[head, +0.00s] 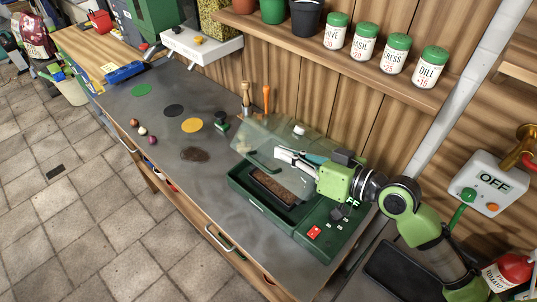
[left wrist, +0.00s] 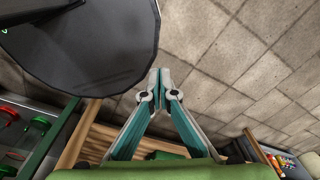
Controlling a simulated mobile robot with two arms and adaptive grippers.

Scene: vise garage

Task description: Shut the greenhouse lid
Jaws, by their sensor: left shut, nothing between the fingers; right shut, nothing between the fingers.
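The greenhouse (head: 262,208) is a dark green box on the grey workbench, with a soil-filled tray (head: 272,186) inside. My right gripper (head: 280,154) is shut and empty. It overlaps the lid in the head view; I cannot tell whether it touches it. My left gripper shows only in the left wrist view (left wrist: 160,78), shut and empty above the tiled floor. The greenhouse is not clearly seen there.
Seed jars (head: 363,42) stand on a shelf (head: 310,43) above the bench. Several small balls (head: 142,131) lie near the bench's front edge. A white switch box (head: 487,184) is at right.

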